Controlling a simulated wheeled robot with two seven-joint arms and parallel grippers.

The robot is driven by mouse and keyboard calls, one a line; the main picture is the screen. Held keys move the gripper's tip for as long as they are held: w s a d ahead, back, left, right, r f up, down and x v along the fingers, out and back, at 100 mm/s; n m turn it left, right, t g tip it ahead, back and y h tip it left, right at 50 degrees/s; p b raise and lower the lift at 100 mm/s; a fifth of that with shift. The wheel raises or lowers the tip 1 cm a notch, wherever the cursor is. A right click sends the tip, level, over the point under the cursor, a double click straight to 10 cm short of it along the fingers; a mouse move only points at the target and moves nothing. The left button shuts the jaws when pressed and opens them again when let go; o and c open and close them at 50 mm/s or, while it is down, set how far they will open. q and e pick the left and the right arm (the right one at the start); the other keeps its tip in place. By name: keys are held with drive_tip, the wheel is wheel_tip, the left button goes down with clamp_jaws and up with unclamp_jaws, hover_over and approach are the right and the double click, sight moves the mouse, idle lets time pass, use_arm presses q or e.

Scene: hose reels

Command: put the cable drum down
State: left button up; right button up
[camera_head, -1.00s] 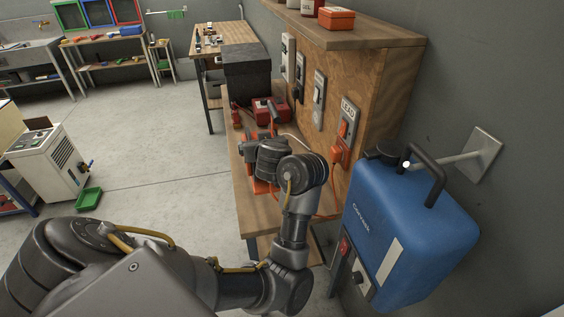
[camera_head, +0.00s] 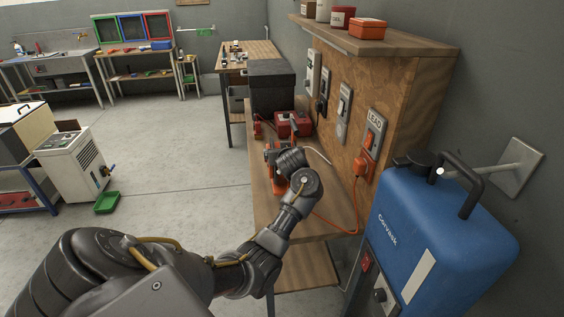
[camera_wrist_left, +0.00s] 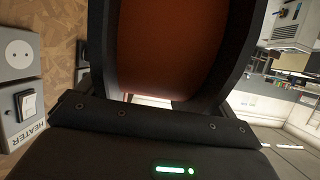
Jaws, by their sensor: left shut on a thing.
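The cable drum (camera_head: 278,186) is orange and is mostly hidden behind my left wrist in the head view, over the wooden bench. My left gripper (camera_wrist_left: 170,45) is shut on it; in the left wrist view the orange-brown drum surface (camera_wrist_left: 168,35) fills the space between the dark finger parts. I cannot tell whether the drum touches the bench top. An orange cable (camera_head: 335,222) runs from near the drum to an orange plug (camera_head: 364,166) in the socket marked LEAD (camera_head: 375,130). My right gripper is not in view.
The wooden bench (camera_head: 290,225) has bare top in front of the drum. A red box (camera_head: 293,124) and a black box (camera_head: 273,88) stand behind. A blue Corvask unit (camera_head: 440,235) stands close on the right. A panel with sockets and switches (camera_head: 400,95) borders the bench.

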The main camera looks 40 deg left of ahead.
use_arm(q)
drive_tip(key=f, duration=0.3)
drive_tip(key=shift+w+a+f+p, duration=0.2)
drive_tip(key=shift+a+p, duration=0.05)
drive_tip(key=shift+p, duration=0.05)
drive_tip(key=shift+f, duration=0.1)
drive_tip(key=o, duration=1.7)
drive_tip(key=shift+f, duration=0.15)
drive_tip(key=shift+s, duration=0.1)
drive_tip(key=p+v, duration=0.1)
drive_tip(key=v, duration=1.1)
drive_tip(key=shift+d, duration=0.1)
